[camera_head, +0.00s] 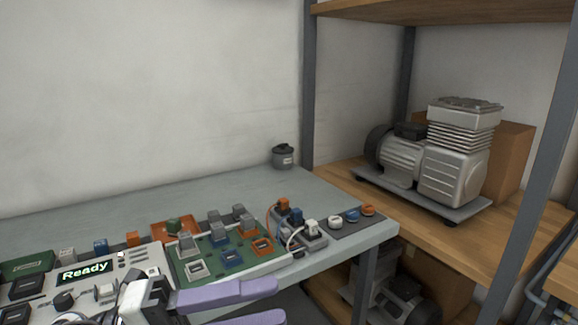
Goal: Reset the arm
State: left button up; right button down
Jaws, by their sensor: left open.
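My left gripper (262,305) is at the bottom of the head view, in front of the table's near edge. Its two purple fingers point right and stand apart, with nothing between them. The gripper's grey body covers part of a white control box (128,262) with a lit "Ready" display. A green circuit board (203,268) with grey, blue and orange connectors lies just beyond the fingers. My right gripper is not in view.
The grey table (255,190) has free room at the back, with a small dark jar (283,157) near the wall. Wired plugs (300,232) and round knobs (352,216) sit by its right edge. A compressor (440,160) stands on a wooden shelf (400,215) with metal posts; another (395,295) stands below.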

pick_arm(q)
jog(key=w+a+f+n+t+y, duration=0.35)
jog(key=f+n+t+y, duration=0.35)
jog(key=n, duration=0.5)
jog(key=w+a+f+n+t+y, duration=0.2)
jog(key=a+f+n+t+y, duration=0.4)
jog(key=f+n, duration=0.5)
jog(key=s+a+f+n+g+y, duration=0.1)
jog(key=s+f+n+g+y, duration=0.1)
jog(key=s+f, duration=0.6)
jog(key=s+a+f+n+g+y, duration=0.1)
jog(key=s+f+n+g, duration=0.4)
jog(key=f, duration=0.9)
jog(key=s+n, duration=0.2)
jog(key=s, duration=0.1)
jog(key=shift+f+y, duration=0.3)
jog(key=shift+y, duration=0.1)
